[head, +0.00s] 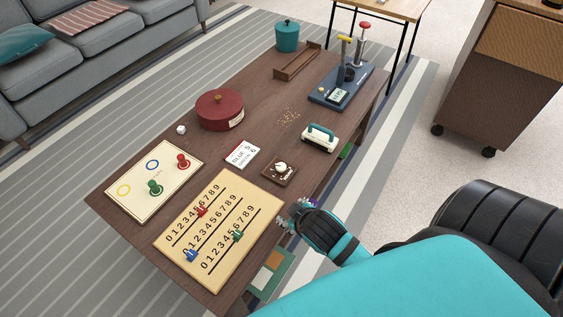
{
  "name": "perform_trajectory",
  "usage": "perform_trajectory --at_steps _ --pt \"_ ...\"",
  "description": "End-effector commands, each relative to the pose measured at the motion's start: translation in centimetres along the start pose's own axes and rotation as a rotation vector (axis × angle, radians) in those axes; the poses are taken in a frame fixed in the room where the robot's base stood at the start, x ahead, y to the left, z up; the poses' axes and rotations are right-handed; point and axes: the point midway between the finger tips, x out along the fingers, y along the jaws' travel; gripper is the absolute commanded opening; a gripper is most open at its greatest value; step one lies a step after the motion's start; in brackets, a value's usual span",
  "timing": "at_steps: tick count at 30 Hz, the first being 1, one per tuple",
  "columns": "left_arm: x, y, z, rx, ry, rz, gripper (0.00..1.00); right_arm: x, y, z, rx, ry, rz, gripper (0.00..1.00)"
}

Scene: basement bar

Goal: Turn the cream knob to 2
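The cream knob (281,168) sits on a small dark brown square base (271,177) near the middle of the wooden table (150,236). Its pointer direction and any dial numbers are too small to read. My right gripper (288,215) comes in from the lower right. It is beyond the table's right edge, below and right of the knob in the picture, and does not touch it. Its fingers are small and partly hidden by its own body, so I cannot tell whether they are open. My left gripper is not in view.
Left of the knob lies a small card (243,155). Closer stands a number board (262,190) with red, blue and green sliders. A red pot (220,110) and blue device (352,92) stand farther back.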

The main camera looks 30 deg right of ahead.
Motion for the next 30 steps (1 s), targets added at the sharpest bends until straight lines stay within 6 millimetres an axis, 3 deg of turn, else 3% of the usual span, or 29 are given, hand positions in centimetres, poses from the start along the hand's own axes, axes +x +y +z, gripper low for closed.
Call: perform_trajectory --at_steps 5,10,14,15,17,20,23,26,28,29,30 --pt "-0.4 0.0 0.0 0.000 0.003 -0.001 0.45 0.1 5.7 -7.1 -0.189 0.272 0.200 0.55" --pt "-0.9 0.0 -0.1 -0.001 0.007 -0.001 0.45 -2.6 9.7 -15.5 -0.469 0.589 0.414 0.55" --pt "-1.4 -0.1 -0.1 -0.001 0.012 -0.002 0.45 -7.0 10.3 -22.6 -0.834 0.897 0.599 0.55" --pt "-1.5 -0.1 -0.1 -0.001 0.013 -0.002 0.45 -8.5 9.7 -24.4 -0.983 0.998 0.650 0.55" --pt "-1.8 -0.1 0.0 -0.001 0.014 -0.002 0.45 -10.3 8.1 -26.0 -1.231 1.134 0.711 0.55" --pt "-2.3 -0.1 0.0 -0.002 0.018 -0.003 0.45 -11.4 5.2 -26.2 -1.681 1.300 0.748 0.55" --pt "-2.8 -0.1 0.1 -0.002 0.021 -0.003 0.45 -9.8 3.9 -23.6 -2.167 1.364 0.679 0.55" --pt "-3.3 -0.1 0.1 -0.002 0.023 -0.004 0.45 -7.0 5.7 -19.7 -2.623 1.304 0.494 0.55" --pt "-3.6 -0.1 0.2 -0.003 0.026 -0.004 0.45 -5.4 8.4 -17.0 -2.875 1.204 0.318 0.55" --pt "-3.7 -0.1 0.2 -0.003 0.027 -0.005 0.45 -4.8 9.8 -16.0 2.877 -1.119 -0.232 0.55" --pt "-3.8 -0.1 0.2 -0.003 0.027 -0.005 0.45 -4.3 11.6 -14.8 2.860 -1.015 -0.129 0.55"
